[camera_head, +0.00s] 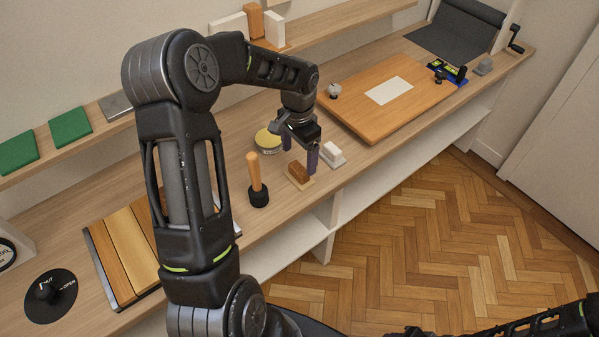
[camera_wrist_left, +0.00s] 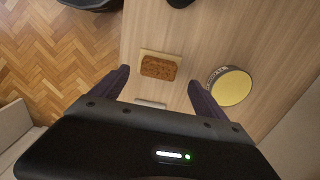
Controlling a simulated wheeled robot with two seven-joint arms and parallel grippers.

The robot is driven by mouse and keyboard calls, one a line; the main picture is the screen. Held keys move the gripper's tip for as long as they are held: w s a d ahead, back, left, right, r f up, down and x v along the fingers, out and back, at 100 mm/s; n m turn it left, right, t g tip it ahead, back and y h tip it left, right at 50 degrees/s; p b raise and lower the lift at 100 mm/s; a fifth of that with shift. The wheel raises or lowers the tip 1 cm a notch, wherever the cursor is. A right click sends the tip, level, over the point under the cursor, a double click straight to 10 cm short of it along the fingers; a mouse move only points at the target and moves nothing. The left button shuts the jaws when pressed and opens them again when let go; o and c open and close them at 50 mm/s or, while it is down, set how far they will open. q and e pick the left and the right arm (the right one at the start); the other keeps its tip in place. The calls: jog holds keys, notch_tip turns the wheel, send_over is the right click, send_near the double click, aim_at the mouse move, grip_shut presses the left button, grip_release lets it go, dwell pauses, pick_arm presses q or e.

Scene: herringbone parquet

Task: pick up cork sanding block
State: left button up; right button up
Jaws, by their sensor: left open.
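The cork sanding block (camera_head: 299,173) is a small brown block on a pale base, lying near the front edge of the wooden bench. In the left wrist view the cork block (camera_wrist_left: 159,67) lies between the two fingers, with a gap on each side. My left gripper (camera_head: 299,155) is open and points down over the block, its dark fingers apart; it also shows in the wrist view (camera_wrist_left: 159,79). Nothing is held. Part of my right arm shows at the bottom right of the head view, its end cut off by the frame edge.
A white-topped block (camera_head: 333,155) stands close to the right of the cork block. A wood-handled tool with a black base (camera_head: 258,180) stands to its left, and a round yellow tin (camera_head: 268,141) behind. A wooden board (camera_head: 390,105) lies further right. The bench edge is near.

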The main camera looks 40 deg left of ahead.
aim_at(299, 168)
pick_arm(q)
jog(key=shift+f, duration=0.5)
jog(key=shift+s+f, duration=0.1)
jog(key=shift+f, duration=0.25)
notch_tip(299, 168, down, 4)
jog(key=shift+d+r+p, duration=0.1)
jog(key=shift+r+p, duration=0.1)
jog(key=shift+p, duration=0.6)
jog(key=shift+f, duration=0.5)
jog(key=shift+c, duration=0.5)
jog(key=c, duration=1.4)
jog(key=shift+r, duration=0.1)
